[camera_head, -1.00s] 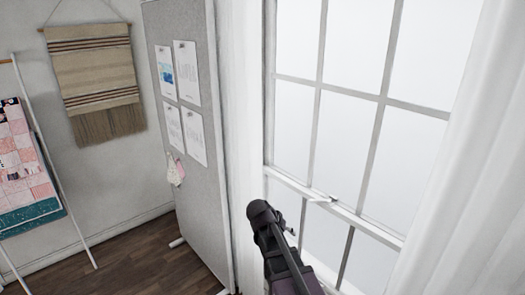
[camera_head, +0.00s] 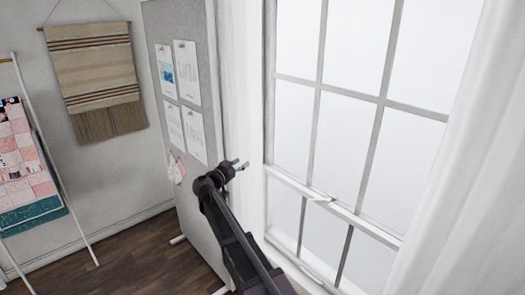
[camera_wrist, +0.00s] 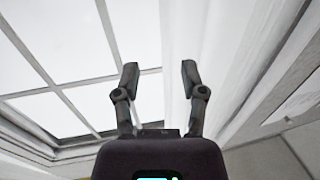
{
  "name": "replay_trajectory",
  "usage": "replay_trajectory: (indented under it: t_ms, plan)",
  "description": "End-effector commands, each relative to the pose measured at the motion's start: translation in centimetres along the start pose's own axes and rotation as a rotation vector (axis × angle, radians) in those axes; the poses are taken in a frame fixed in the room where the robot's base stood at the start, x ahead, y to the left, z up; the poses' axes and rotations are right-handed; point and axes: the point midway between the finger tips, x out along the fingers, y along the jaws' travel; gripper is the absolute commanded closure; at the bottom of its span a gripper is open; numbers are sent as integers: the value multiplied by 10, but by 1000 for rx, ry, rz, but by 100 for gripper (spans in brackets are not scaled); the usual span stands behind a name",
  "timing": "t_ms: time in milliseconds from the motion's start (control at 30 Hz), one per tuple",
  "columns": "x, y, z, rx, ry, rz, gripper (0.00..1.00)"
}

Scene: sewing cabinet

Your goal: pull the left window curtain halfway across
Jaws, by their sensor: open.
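The left window curtain (camera_head: 240,70) is white and hangs gathered in a narrow strip between the grey board and the window. In the wrist view the curtain (camera_wrist: 232,55) falls in folds on the right, behind my right-hand finger. My gripper (camera_head: 241,165) is in front of the curtain's lower part in the head view. In the wrist view my gripper (camera_wrist: 160,78) is open, its two fingers apart.
The paned window (camera_head: 345,100) has a sill and a latch (camera_head: 322,198) on its middle rail. The right curtain (camera_head: 462,200) hangs at the far right. The grey board (camera_head: 215,215) with pinned papers stands close left of the left curtain. A ladder rack with a quilt (camera_head: 25,170) stands farther left.

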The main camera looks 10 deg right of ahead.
Motion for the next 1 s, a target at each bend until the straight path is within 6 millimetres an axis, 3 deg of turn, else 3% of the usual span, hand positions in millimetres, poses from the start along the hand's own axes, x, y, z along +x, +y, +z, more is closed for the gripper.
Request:
replay_trajectory:
  t_ms: [567,1000]
  plan:
    - [11,0,0,0,-1,2,46]
    - [68,0,0,0,-1,3,46]
